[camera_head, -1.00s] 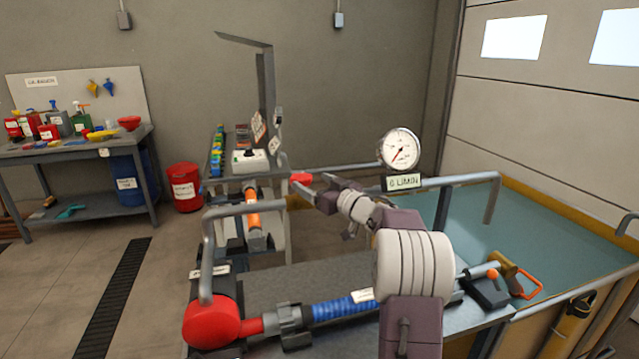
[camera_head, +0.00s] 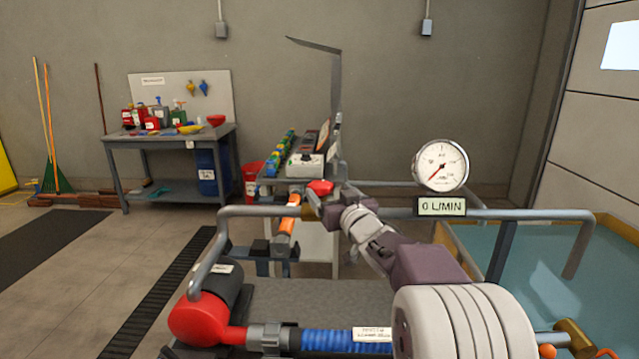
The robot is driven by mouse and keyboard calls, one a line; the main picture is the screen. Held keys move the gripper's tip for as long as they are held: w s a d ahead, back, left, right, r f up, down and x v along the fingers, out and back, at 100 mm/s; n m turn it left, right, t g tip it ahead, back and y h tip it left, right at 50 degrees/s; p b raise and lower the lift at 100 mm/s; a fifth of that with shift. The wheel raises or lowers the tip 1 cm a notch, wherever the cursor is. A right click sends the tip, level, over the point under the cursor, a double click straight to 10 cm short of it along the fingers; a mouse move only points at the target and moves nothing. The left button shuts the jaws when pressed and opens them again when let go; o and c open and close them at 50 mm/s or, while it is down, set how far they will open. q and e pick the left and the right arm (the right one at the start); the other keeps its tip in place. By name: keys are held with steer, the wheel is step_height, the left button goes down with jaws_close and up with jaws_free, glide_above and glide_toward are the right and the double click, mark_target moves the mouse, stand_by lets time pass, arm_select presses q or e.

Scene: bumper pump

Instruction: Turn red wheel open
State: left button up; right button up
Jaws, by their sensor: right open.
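The small red wheel (camera_head: 320,187) shows beyond the pipe, near the middle of the head view. My right arm reaches in from the lower right, and my right gripper (camera_head: 314,203) is at the near side of the wheel. The gripper is open and seen from behind; whether its fingers touch the wheel I cannot tell. Part of the wheel's lower side and its stem are hidden by the gripper. My left gripper is not in view.
A grey pipe (camera_head: 262,211) crosses near my right arm, with a round gauge (camera_head: 440,166) and a "0 L/MIN" display (camera_head: 441,207). A red pump (camera_head: 204,318) with a blue hose (camera_head: 335,342) lies below. A water tank (camera_head: 540,262) stands right.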

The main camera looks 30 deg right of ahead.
mark_target(318, 181)
steer(key=shift+w+a, duration=0.2)
steer(key=shift+w, duration=0.35)
steer(key=shift+w+a, duration=0.15)
steer(key=shift+w, duration=0.4)
steer(key=w, duration=0.2)
steer(key=w+d, duration=0.1)
steer(key=w, duration=0.3)
steer(key=shift+w+d, duration=0.1)
steer(key=shift+d, duration=0.2)
steer(key=shift+w, duration=0.45)
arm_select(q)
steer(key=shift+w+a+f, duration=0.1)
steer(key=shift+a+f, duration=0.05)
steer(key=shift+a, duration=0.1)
